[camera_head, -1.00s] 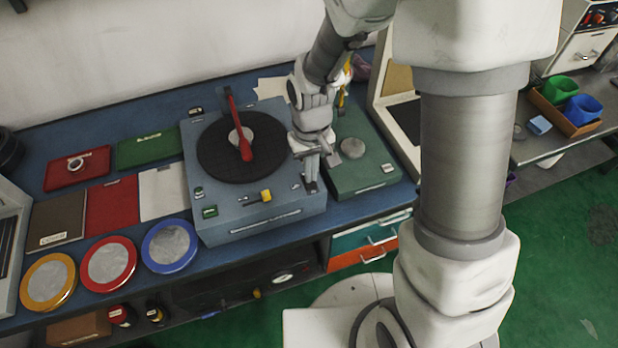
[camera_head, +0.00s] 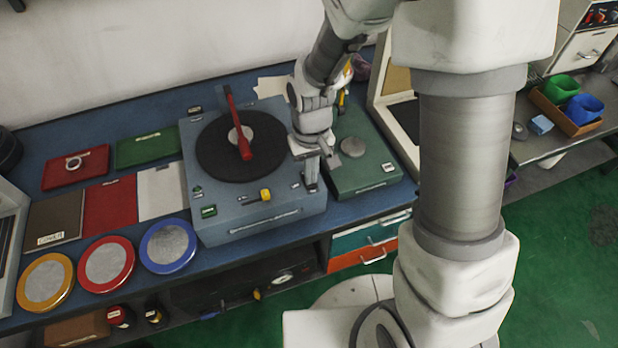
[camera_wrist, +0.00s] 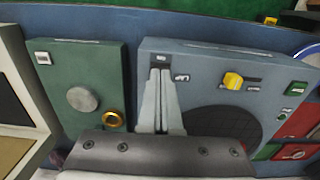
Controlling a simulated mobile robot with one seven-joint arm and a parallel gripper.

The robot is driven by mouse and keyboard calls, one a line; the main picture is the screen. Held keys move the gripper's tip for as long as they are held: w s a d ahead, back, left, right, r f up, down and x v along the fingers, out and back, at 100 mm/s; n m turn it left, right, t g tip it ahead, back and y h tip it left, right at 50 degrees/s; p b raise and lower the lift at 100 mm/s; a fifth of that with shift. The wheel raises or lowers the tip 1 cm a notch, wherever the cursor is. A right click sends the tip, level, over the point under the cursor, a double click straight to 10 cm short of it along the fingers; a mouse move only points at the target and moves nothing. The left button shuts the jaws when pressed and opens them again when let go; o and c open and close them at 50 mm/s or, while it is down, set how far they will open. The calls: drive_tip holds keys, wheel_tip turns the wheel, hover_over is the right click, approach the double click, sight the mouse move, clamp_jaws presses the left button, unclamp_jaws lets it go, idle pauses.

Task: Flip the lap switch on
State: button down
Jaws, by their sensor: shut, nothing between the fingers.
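The lap machine (camera_head: 272,212) is a blue-grey box with a black round plate (camera_head: 215,160) and a red arm (camera_head: 236,115) across it. My gripper (camera_head: 312,188) is shut and empty, pointing down at the machine's front right corner. In the wrist view its fingers (camera_wrist: 160,74) are together, with the tips beside a small dark switch-like part (camera_wrist: 161,59) at the machine's edge. I cannot tell whether they touch it or which way it is set. A small label (camera_wrist: 181,77) is beside the fingers. A yellow knob (camera_wrist: 233,80) is farther along the same edge.
A green box (camera_head: 362,184) with a round metal disc stands right of the machine. Red, green and white flat pads and yellow, red and blue rimmed discs (camera_head: 168,246) lie to the left. A white-framed unit (camera_head: 378,92) stands at the right.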

drive_tip(key=shift+f, duration=0.4)
drive_tip(key=shift+r, duration=0.15)
drive_tip(key=shift+r+p, duration=2.45)
drive_tip(key=shift+r, duration=0.95)
drive_tip(key=shift+r, duration=0.1)
wheel_tip(320, 180, up, 8)
drive_tip(key=t, duration=0.1)
hover_over(325, 187)
drive_tip(key=s+d+r+m+t, duration=0.3)
drive_tip(key=s+d+r, duration=0.4)
drive_tip(key=s+r, duration=0.4)
wheel_tip(325, 187, up, 3)
drive_tip(key=shift+s+d+r+t, duration=0.25)
drive_tip(key=shift+s+t, duration=0.1)
drive_tip(key=shift+t, duration=0.45)
